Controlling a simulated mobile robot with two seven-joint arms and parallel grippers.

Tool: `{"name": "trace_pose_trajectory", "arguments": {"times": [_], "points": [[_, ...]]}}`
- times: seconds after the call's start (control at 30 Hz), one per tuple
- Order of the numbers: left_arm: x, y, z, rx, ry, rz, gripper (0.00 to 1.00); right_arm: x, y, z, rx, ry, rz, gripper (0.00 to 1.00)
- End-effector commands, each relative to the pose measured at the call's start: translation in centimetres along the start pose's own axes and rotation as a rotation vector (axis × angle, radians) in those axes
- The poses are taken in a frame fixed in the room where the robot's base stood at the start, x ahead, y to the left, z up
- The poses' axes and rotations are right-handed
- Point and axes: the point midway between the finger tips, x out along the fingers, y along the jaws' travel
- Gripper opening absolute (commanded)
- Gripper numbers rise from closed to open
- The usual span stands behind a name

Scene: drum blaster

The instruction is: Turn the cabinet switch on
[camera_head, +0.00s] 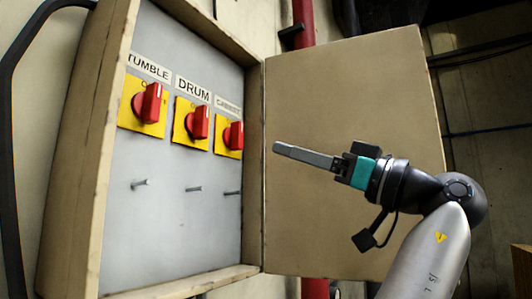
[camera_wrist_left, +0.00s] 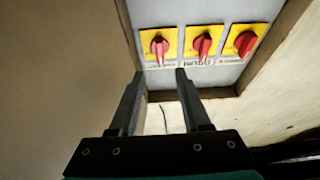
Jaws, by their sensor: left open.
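The cabinet switch (camera_head: 233,136) is the rightmost of three red knobs on yellow plates inside an open wooden box. Its small label above is hard to read. In the left wrist view the row appears upside down, so it is likely the left knob (camera_wrist_left: 159,47), its handle roughly upright there. I cannot tell its on or off position. My left gripper (camera_head: 277,148) points left in front of the open door, apart from the switch. In the left wrist view its fingers (camera_wrist_left: 158,75) are apart and empty, below the knobs. My right gripper is not in view.
The TUMBLE switch (camera_head: 148,103) and DRUM switch (camera_head: 198,122) sit left of the cabinet switch. Several small pegs (camera_head: 194,189) stick out below. The box's raised wooden rim (camera_head: 75,200) surrounds the panel, and the open door (camera_head: 330,95) stands behind my left arm.

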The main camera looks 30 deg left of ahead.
Motion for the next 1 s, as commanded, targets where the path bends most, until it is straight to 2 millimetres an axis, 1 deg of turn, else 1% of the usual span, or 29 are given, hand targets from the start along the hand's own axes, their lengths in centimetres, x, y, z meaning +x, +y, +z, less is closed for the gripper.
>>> {"name": "trace_pose_trajectory", "arguments": {"times": [0.03, 0.1, 0.2, 0.3, 0.47, 1.0], "points": [[-1.2, 0.1, 0.1, 0.0, 0.001, 0.003, 0.47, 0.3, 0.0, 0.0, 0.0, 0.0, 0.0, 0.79], [-2.4, 0.0, 0.0, -0.001, 0.001, 0.002, 0.47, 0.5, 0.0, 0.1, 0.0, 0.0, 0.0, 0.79], [-3.7, 0.0, 0.0, 0.0, 0.0, 0.002, 0.47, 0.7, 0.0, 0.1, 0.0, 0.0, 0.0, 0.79], [-4.5, 0.0, 0.0, 0.001, 0.0, 0.0, 0.47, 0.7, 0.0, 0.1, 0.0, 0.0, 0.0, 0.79], [-4.9, 0.0, 0.0, -0.001, -0.001, -0.001, 0.47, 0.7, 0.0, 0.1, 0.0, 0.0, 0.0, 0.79], [-4.8, 0.0, 0.0, -0.001, 0.0, 0.0, 0.47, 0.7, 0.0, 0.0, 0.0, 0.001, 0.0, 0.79]]}}
